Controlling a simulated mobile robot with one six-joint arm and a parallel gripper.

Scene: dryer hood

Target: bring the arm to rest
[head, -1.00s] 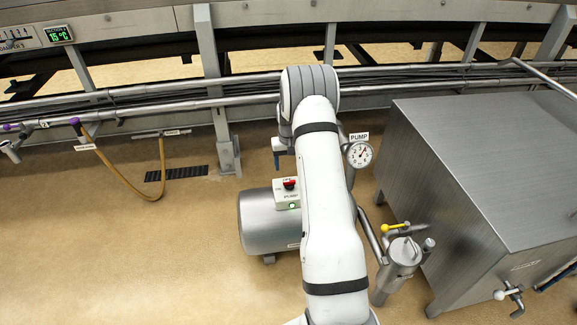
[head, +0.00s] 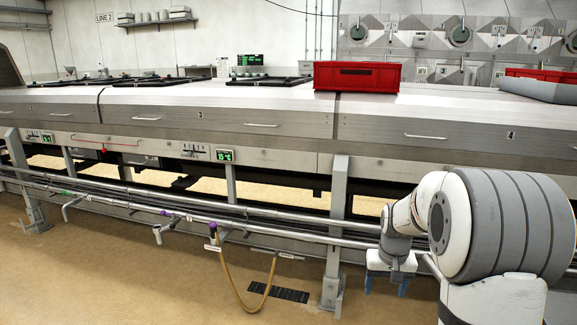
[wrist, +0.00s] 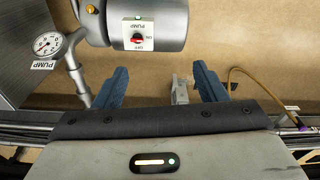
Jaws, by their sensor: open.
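My gripper (head: 385,284) hangs fingers down at the right of the head view, beside the pipe rail along the machine. In the wrist view my gripper (wrist: 160,86) has its two blue fingers wide apart with nothing between them. The steel pump (wrist: 150,8) with its red switch (wrist: 137,38) lies beyond the fingers in that view. My white and grey arm fills the right of the head view and hides what is behind it.
The long steel dryer hood (head: 250,118) spans the head view, with a red crate (head: 357,77) on top. Steel pipes (head: 200,212) run along its front. A tan hose (head: 235,290) hangs above a floor drain (head: 278,292). A pressure gauge (wrist: 47,44) shows in the wrist view. The floor at left is clear.

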